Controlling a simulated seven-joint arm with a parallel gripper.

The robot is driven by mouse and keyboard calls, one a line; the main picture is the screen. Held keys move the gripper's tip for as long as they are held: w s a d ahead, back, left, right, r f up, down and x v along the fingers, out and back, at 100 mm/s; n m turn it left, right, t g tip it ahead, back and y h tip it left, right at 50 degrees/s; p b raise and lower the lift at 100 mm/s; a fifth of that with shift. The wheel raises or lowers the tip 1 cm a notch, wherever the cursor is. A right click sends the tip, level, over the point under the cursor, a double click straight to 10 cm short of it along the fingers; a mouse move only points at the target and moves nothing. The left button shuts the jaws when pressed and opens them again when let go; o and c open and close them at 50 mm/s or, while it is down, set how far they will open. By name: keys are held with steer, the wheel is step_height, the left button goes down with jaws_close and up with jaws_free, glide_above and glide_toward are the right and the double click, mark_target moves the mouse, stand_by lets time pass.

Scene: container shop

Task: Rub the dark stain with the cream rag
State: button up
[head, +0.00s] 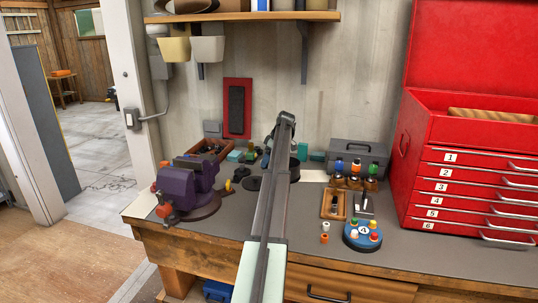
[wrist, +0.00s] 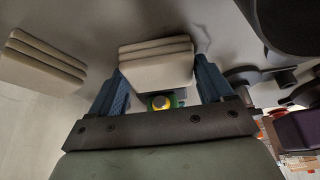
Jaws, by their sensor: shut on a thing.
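The cream rag (wrist: 157,68) is a folded, layered pad between the two blue fingers of my gripper (wrist: 160,88) in the wrist view. The gripper is shut on it. The grey bench top shows around the rag; I cannot tell whether the rag touches it. A second cream folded pad (wrist: 40,65) lies apart to the left. In the head view my arm hides the gripper and the rag. I cannot clearly make out the dark stain; a dark round patch (head: 252,184) shows on the bench left of my arm, but I cannot tell what it is.
A purple vise (head: 190,187) stands left on the bench. Right of my arm are a wooden tray (head: 335,203), a blue round holder (head: 363,237) and a grey toolbox (head: 358,155). A red tool chest (head: 465,170) fills the right. A shelf (head: 240,17) hangs above.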

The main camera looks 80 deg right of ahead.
mark_target(261, 170)
steer(key=a, duration=0.6)
steer(key=shift+a, duration=0.25)
steer(key=d, duration=0.8)
steer(key=shift+d, duration=0.15)
steer(key=shift+r, duration=4.05)
